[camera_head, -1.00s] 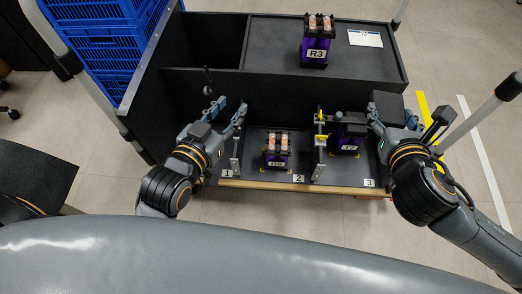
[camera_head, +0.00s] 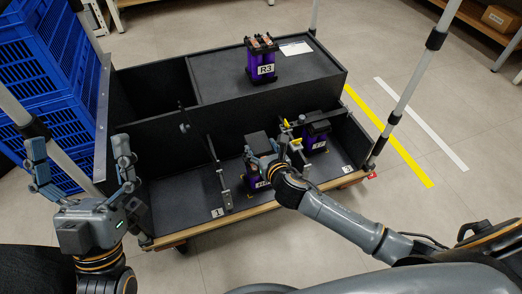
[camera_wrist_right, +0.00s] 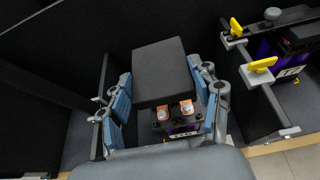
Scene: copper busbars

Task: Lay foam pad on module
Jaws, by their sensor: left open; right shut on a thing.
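My right gripper (camera_head: 264,158) is shut on a dark grey foam pad (camera_head: 258,142), which also shows between its blue-faced fingers in the right wrist view (camera_wrist_right: 158,70). The pad is over the middle bay, beside the copper-topped purple module (camera_wrist_right: 178,117) in the wrist view. That module has two orange copper parts on top. In the head view the module (camera_head: 254,184) is mostly hidden by my gripper. I cannot tell if the pad touches it. My left gripper (camera_head: 82,165) is open and empty, left of the bays.
A purple module with a dark top (camera_head: 316,136) stands in bay 3. Yellow-handled clamps (camera_wrist_right: 259,65) stand between it and the middle bay. Module R3 (camera_head: 262,62) and a white sheet (camera_head: 296,48) are on the rear top. Bay 1 (camera_head: 178,195) is clear. Blue crates (camera_head: 40,80) stand left.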

